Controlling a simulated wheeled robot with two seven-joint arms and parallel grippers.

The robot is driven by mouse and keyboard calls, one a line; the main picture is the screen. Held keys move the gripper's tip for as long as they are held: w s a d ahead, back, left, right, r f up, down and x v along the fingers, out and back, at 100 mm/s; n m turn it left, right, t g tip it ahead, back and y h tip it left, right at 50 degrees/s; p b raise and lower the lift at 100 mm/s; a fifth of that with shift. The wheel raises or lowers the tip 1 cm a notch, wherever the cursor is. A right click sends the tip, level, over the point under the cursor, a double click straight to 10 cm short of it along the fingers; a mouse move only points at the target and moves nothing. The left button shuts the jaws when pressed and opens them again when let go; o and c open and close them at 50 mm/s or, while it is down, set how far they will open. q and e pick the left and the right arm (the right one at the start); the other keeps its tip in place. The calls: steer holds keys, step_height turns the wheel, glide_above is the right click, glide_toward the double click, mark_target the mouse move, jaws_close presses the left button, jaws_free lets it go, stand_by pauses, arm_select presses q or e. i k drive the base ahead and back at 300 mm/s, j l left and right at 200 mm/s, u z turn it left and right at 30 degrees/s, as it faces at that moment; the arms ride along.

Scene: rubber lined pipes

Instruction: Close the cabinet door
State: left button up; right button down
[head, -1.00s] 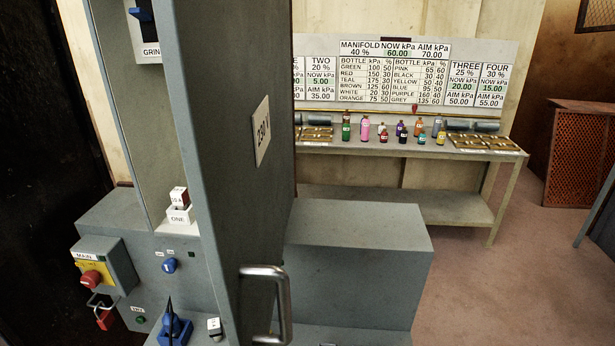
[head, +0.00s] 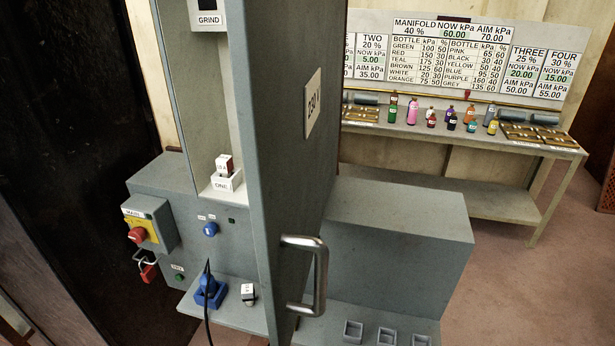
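The cabinet door (head: 290,130) is a tall grey panel standing open, seen at a steep angle, with a "230 V" label (head: 313,103) on its face. Its metal bar handle (head: 318,270) is near the lower front edge. The open cabinet interior (head: 200,95) shows to the left of the door, with a "GRIND" unit (head: 208,15) at the top and a block marked "ONE" (head: 224,180) at the bottom. Neither of my grippers is in view. Nothing visible touches the door or handle.
Below the cabinet are a red main switch (head: 138,235), a red padlock (head: 148,272) and a blue plug with a cable (head: 209,291). A grey box (head: 400,240) stands right of the door. A bench (head: 440,140) with bottles is behind. Floor is clear at right.

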mark_target(278, 49)
steer(key=k+j, duration=0.8)
